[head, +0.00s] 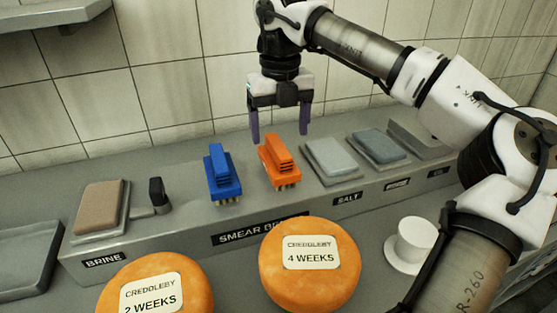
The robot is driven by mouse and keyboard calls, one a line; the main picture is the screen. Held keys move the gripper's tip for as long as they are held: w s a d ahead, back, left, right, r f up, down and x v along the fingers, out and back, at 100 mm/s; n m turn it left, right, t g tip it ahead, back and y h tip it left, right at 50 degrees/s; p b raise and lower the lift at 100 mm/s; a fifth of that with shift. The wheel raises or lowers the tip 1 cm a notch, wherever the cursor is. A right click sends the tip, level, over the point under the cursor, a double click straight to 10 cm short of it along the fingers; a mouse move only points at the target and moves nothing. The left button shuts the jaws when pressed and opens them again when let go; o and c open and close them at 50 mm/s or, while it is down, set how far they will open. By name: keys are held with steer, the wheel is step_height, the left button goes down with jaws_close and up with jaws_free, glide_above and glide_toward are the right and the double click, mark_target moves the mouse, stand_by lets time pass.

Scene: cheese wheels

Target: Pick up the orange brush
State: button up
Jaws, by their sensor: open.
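The orange brush (279,161) stands on the raised grey ledge, bristles down, with its ridged handle on top. A blue brush (222,175) of like shape stands just to its left, apart from it. My gripper (279,137) points down with its two purple fingers apart and nothing between them. In the head view its fingertips appear just above and behind the orange brush, one to each side. I cannot tell the exact depth between them.
The ledge (160,238) also bears a brown block in a tray (99,207), a black knob (157,192) and grey lidded trays (331,160). Two orange cheese wheels (310,285) and a white cup (415,240) stand in front. A tiled wall is behind.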

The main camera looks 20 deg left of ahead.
mark_target(278, 145)
steer(key=shift+a+f+p, duration=0.2)
steer(key=shift+f+p, duration=0.6)
steer(key=shift+f, duration=2.65)
steer(key=c, duration=1.2)
